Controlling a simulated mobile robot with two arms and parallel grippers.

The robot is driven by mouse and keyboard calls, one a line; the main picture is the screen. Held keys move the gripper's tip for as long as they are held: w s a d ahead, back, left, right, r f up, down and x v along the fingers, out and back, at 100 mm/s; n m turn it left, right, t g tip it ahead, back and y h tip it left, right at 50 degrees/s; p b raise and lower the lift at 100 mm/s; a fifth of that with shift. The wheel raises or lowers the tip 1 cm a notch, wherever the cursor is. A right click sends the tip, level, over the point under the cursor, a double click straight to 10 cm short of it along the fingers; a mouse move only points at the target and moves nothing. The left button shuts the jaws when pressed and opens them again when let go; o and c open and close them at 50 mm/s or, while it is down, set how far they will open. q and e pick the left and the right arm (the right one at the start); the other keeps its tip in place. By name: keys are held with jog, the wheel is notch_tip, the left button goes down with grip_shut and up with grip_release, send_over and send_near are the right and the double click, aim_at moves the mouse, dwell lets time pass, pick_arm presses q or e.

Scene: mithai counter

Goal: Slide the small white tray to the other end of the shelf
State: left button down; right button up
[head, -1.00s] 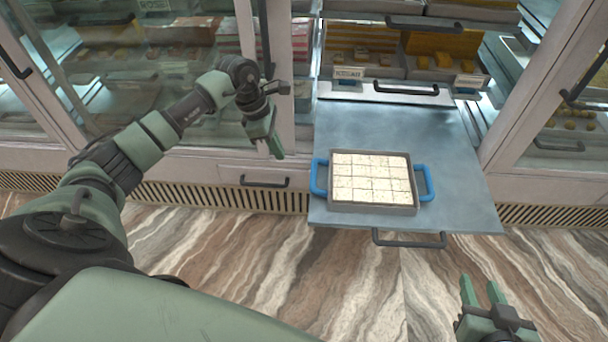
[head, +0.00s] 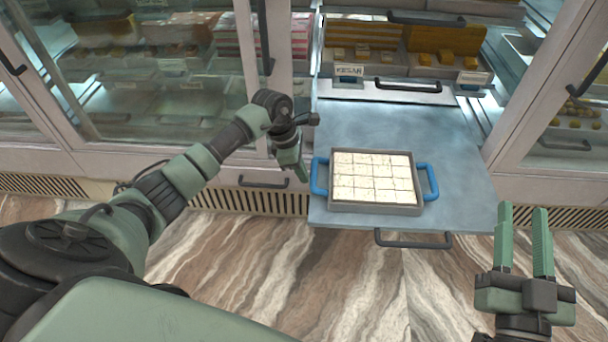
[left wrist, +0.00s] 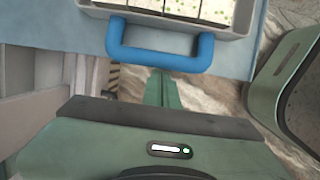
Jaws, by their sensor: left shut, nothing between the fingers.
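The tray (head: 375,208) is grey with blue handles and holds several square white sweets. It rests near the front edge of the pulled-out grey shelf (head: 455,150). My left gripper (head: 303,176) is shut and empty, just left of the tray's left blue handle (head: 319,176) and apart from it. In the left wrist view that handle (left wrist: 160,58) lies just beyond the shut fingertips (left wrist: 161,74). My right gripper (head: 524,212) is open and empty, to the right of the shelf in the head view.
The shelf has a dark bar handle (head: 412,240) at its front. Behind it stands a display of sweets with a label (head: 350,70). Glass cabinet doors flank the shelf, with a door handle (head: 575,95) at right. The shelf behind the tray is clear.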

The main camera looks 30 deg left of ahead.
pick_arm(q)
jog(key=shift+d, duration=0.15)
pick_arm(e)
jog(key=shift+r, duration=0.25)
pick_arm(q)
jog(key=shift+w, duration=0.1)
